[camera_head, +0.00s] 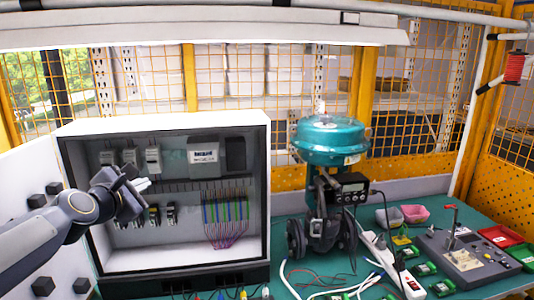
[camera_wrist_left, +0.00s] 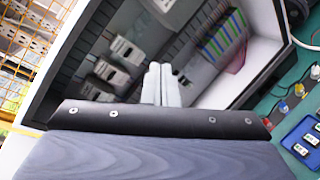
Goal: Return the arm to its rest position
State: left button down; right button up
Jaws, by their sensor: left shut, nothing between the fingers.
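My left arm comes in from the left in the head view. My left gripper (camera_head: 142,184) is in front of the open electrical cabinet (camera_head: 262,160), near its left side. Its two pale fingers are together with nothing between them; they also show closed in the left wrist view (camera_wrist_left: 161,85). The fingers point toward the cabinet's inside, where breakers (camera_head: 153,158) and a terminal strip with coloured wires (camera_head: 226,212) are mounted. I cannot tell the exact gap to these parts. My right gripper is not in either view.
The cabinet door (camera_head: 25,180) with black blocks stands open at left. A teal valve actuator (camera_head: 331,140) with a positioner (camera_head: 347,188) stands right of the cabinet. The green table (camera_head: 395,268) holds a power strip (camera_head: 392,262), a control box (camera_head: 468,262), cables and trays. Yellow mesh fencing is behind.

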pick_arm(q)
jog(key=s+d+f+m+g, duration=0.3)
jog(key=s+f+m, duration=0.4)
jog(key=s, duration=0.4)
jog(key=s+d+f+m+g+h, duration=0.1)
jog(key=s+d+f+m+g, duration=0.2)
jog(key=s+f+m, duration=0.4)
jog(key=s+d+f+m+g+h, duration=0.1)
jog(key=s+d+f+m+g, duration=0.2)
jog(key=s+f+m, duration=0.4)
jog(key=s+d+m, duration=0.1)
jog(key=s+m, duration=0.1)
jog(key=s, duration=0.7)
jog(key=shift+s+f+m+g, duration=0.3)
jog(key=shift+s+f+g, duration=0.05)
jog(key=shift+g, duration=0.05)
